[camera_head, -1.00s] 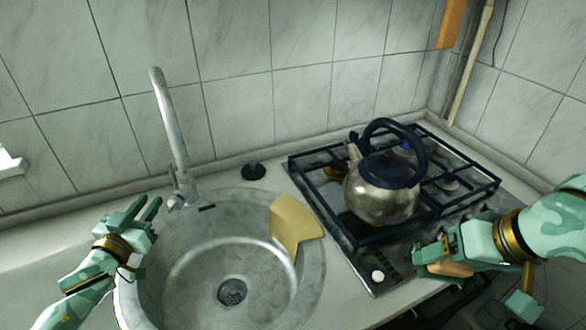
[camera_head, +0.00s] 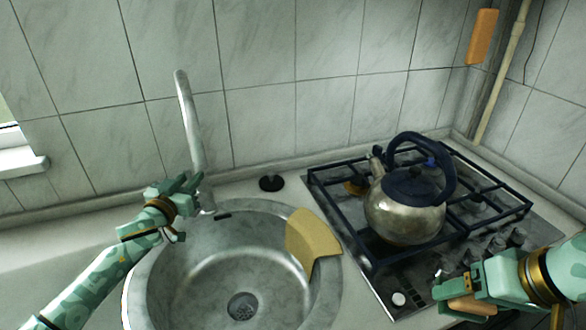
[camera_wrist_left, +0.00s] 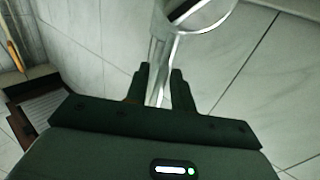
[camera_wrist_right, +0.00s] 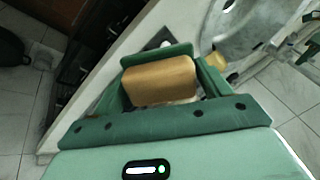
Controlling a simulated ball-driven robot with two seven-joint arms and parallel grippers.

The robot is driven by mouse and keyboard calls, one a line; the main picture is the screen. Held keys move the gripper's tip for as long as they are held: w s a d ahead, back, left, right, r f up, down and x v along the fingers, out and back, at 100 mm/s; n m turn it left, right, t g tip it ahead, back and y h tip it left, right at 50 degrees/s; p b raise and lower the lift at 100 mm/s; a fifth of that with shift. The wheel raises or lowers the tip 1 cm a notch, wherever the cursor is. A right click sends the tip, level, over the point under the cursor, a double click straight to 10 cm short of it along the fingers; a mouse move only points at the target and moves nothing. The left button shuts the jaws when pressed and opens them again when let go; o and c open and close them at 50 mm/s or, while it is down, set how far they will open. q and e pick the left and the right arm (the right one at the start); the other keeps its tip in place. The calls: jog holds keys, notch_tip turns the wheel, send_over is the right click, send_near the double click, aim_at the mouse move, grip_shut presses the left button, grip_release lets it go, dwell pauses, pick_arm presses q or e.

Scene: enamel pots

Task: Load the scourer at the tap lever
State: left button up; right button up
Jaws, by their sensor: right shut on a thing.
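The scourer is an orange-brown block (camera_wrist_right: 160,82), held between the jaws of my right gripper (camera_wrist_right: 162,75). In the head view the scourer (camera_head: 470,306) shows beneath my right gripper (camera_head: 450,290), in front of the stove. The grey tap (camera_head: 190,130) rises behind the sink. My left gripper (camera_head: 190,183) is at the lower part of the tap, its fingers apart by a small gap. In the left wrist view the tap (camera_wrist_left: 160,50) runs up between and beyond those fingertips (camera_wrist_left: 162,75). The tap lever is hidden by my left gripper; contact cannot be told.
The round sink (camera_head: 215,285) has a yellow flat piece (camera_head: 312,238) over its right edge. A metal kettle (camera_head: 405,215) stands on the gas stove (camera_head: 340,225). A black plug (camera_head: 271,183) lies behind the sink. An orange strip (camera_head: 482,37) is on the wall.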

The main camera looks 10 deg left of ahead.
pick_arm(q)
grip_shut()
jog(key=shift+s+f+t+b, duration=0.4)
jog(key=shift+t+b, duration=0.1)
jog(key=shift+b, duration=0.7)
pick_arm(e)
notch_tip(320, 180, down, 3)
jog(key=shift+w+a, duration=0.1)
jog(key=shift+w, duration=0.05)
pick_arm(q)
jog(key=shift+s+r, duration=0.1)
jog(key=shift+r, duration=0.15)
pick_arm(e)
jog(key=shift+f, duration=0.15)
pick_arm(q)
jog(key=shift+r, duration=0.15)
grip_release()
jog(key=s+f+p, duration=0.1)
jog(key=s+p, duration=0.1)
jog(key=s, duration=1)
jog(key=shift+a+f, duration=0.2)
jog(key=shift+a, duration=0.05)
pick_arm(e)
notch_tip(320, 180, up, 3)
jog(key=shift+r, duration=0.15)
